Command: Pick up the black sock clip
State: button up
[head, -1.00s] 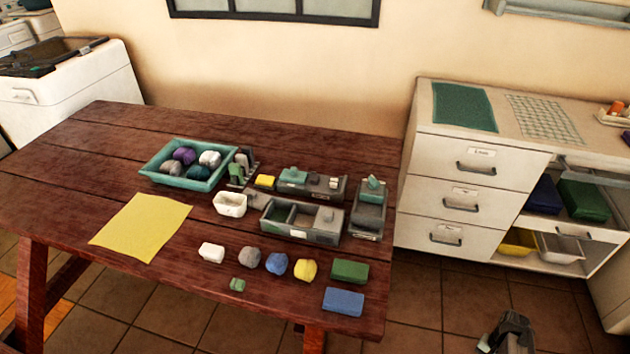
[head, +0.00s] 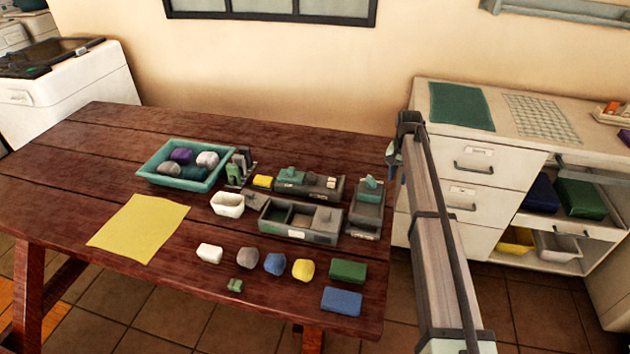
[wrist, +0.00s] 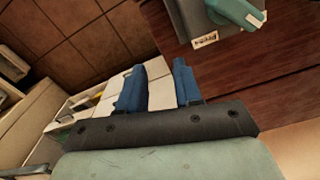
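I cannot make out a black sock clip for certain in either view. Small dark, green and pale upright pieces stand in a rack (head: 239,168) beside the teal tray; they are too small to tell apart. My gripper (head: 393,165) hangs just past the table's right edge in the head view, partly hidden by my arm. In the wrist view its two blue fingers (wrist: 158,72) stand apart with nothing between them. A grey box (wrist: 190,22) with a teal piece (wrist: 238,12) and a label lies on the table near the top of the wrist view.
On the wooden table (head: 60,180) are a teal tray (head: 150,178) of balls, a yellow cloth (head: 139,226), a white cup (head: 228,205), grey organisers (head: 325,233), and a front row of small blocks and balls. A white drawer cabinet (head: 470,165) stands right of the table.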

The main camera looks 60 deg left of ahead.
jog(key=s+a+r+n, duration=0.1)
jog(key=s+a+r, duration=0.6)
jog(key=s+a, duration=0.15)
notch_tip(320, 180, up, 5)
jog(key=n, duration=0.2)
send_over(313, 176)
notch_tip(313, 176, down, 14)
jog(key=shift+d+f, duration=0.1)
grip_shut()
